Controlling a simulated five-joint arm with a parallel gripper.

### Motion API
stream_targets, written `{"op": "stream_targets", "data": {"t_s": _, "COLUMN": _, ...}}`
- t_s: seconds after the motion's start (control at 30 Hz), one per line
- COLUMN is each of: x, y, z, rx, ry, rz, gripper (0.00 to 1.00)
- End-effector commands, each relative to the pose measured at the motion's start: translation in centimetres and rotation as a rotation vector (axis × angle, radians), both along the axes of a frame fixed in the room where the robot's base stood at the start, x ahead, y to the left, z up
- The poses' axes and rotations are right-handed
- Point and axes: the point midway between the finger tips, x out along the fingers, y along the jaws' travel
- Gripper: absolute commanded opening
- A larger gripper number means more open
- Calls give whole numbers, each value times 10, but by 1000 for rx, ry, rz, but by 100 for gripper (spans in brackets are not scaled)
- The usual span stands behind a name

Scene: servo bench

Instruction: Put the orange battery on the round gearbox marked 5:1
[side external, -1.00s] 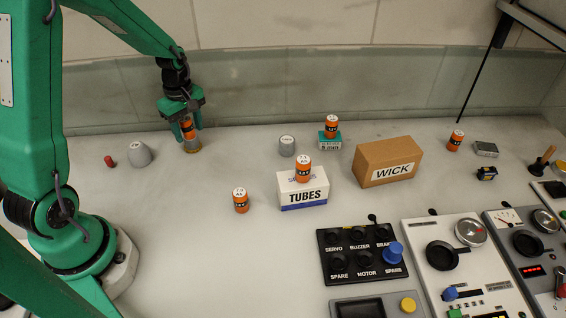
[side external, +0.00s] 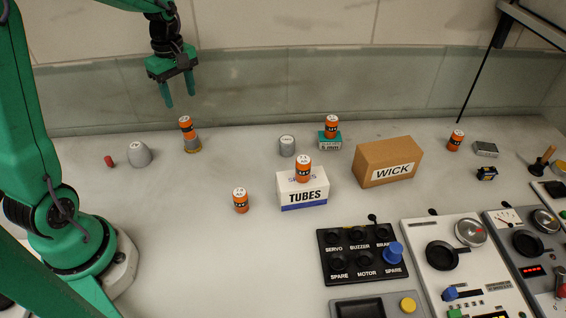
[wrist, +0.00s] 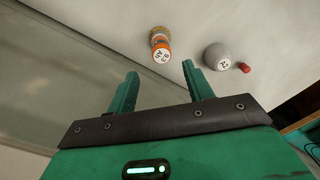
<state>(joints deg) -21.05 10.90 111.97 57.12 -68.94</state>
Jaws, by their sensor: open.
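An orange battery (side external: 186,126) stands upright on a round grey gearbox (side external: 192,145) with a brass-coloured base, at the back left of the bench. The wrist view shows the battery's marked white top (wrist: 163,55) and part of the gearbox (wrist: 158,32) behind it. The gearbox's ratio marking is not readable. My gripper (side external: 181,99) is open and empty above the battery, apart from it. In the wrist view the gripper's two fingers (wrist: 160,69) are spread. Other grey round pieces stand to the left (side external: 139,154) and right (side external: 287,146).
Other orange batteries stand on the bench (side external: 241,201), on the TUBES box (side external: 303,168), on a teal box (side external: 332,126) and at the right (side external: 456,140). A small red piece (side external: 109,161) lies far left. A WICK box (side external: 388,162) and control panels (side external: 362,254) occupy the right.

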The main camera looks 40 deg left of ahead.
Motion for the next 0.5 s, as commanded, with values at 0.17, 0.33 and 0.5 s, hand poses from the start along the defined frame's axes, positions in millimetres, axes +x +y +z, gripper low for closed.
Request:
{"op": "stream_targets", "data": {"t_s": 0.17, "x": 0, "y": 0, "z": 11, "rx": 0, "ry": -1, "rz": 0, "gripper": 51}}
{"op": "stream_targets", "data": {"t_s": 0.33, "x": 0, "y": 0, "z": 12, "rx": 0, "ry": 0, "rz": 0, "gripper": 51}}
{"op": "stream_targets", "data": {"t_s": 0.5, "x": 0, "y": 0, "z": 12, "rx": 0, "ry": 0, "rz": 0, "gripper": 51}}
